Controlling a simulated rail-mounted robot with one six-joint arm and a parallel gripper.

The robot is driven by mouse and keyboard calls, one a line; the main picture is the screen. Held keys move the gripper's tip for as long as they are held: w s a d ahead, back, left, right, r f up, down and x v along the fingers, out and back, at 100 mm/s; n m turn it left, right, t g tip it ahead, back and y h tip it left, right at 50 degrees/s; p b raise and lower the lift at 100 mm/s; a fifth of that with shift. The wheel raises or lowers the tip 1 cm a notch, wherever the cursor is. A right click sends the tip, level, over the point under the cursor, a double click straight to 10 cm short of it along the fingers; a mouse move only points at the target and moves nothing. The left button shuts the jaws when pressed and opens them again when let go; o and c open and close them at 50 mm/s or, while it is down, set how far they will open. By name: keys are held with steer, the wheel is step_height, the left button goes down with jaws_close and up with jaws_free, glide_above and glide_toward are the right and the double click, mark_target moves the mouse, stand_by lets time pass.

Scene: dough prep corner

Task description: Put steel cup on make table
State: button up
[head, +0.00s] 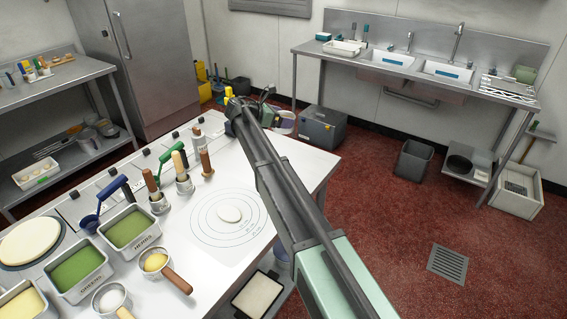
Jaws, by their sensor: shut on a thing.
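My arm crosses the view from the lower right to the far edge of the white make table (240,172). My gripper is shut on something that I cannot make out. No steel cup can be told for sure in its grip. Steel holders with wooden-handled tools (158,203) stand upright on the make table. A round dough piece (230,214) lies on a ringed mat (207,237) near the table's right side.
A sink counter (420,75) is at the back right.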

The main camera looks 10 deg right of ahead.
step_height(320, 180, down, 16)
steer(key=b, duration=1.3)
steer(key=shift+r, duration=0.4)
steer(key=shift+f, duration=0.15)
steer(key=o, duration=0.8)
steer(key=shift+c, duration=0.2)
steer(key=shift+o, duration=0.7)
steer(key=shift+r+p, duration=0.3)
steer(key=p+v, duration=0.4)
steer(key=v, duration=0.7)
steer(key=shift+r, duration=0.1)
steer(key=shift+s+a, duration=0.15)
steer(key=shift+a, duration=0.3)
